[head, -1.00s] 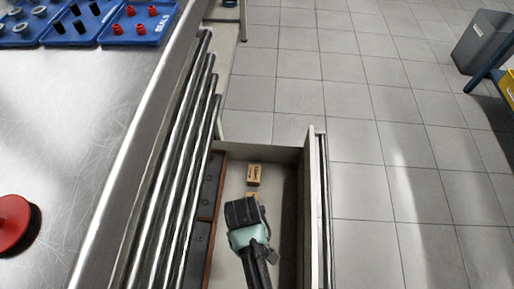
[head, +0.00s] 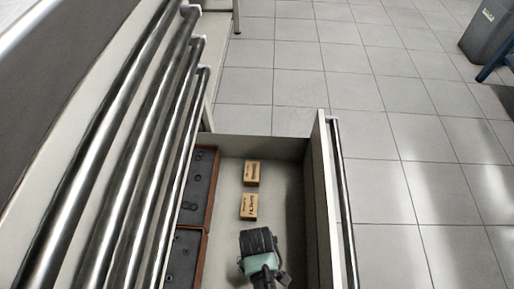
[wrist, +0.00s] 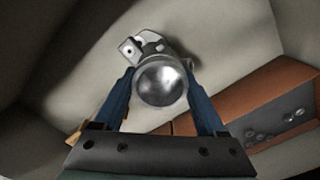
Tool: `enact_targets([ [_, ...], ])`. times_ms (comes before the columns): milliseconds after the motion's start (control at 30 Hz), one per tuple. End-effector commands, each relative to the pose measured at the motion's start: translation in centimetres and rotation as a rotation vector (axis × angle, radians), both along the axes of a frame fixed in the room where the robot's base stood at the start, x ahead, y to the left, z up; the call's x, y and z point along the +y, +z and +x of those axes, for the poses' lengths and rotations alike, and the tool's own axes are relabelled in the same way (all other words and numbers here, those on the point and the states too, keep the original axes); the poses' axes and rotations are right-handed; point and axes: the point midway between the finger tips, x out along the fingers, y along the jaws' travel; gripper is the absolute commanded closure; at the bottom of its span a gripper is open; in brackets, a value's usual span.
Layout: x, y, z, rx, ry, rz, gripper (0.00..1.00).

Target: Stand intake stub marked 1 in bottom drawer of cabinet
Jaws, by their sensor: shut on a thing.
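The bottom drawer (head: 227,225) of the cabinet is pulled open. My gripper (head: 262,258) is inside the drawer's outline, toward the near end, seen from above. In the wrist view my gripper (wrist: 160,92) has its two blue fingers closed on a silver metal intake stub (wrist: 160,80), with a round end facing the camera and a bracket-like flange beyond. The drawer's pale inside (wrist: 230,45) shows behind it. The mark on the stub cannot be read. In the head view the stub is hidden under my gripper, and whether it touches the floor cannot be told.
Two small cardboard boxes (head: 249,206) (head: 252,173) lie in the drawer beyond my gripper. Brown trays with dark inserts (head: 198,190) line its left side. Long metal handles (head: 120,170) of the upper drawers are at left. The drawer front (head: 320,190) stands at right.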

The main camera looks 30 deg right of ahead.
Motion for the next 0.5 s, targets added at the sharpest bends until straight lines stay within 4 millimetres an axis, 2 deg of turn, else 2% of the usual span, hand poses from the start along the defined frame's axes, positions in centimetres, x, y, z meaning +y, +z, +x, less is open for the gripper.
enact_targets([
  [33, 0.0, -1.7, 0.0, 0.001, -0.001, 0.0, 1.0],
  [100, 0.0, -2.8, 0.0, 0.0, -0.001, 0.0, 1.0],
  [267, 0.0, -3.8, 0.1, -0.001, 0.0, -0.001, 1.0],
  [500, -0.1, -6.9, 0.1, -0.001, -0.001, -0.001, 1.0],
])
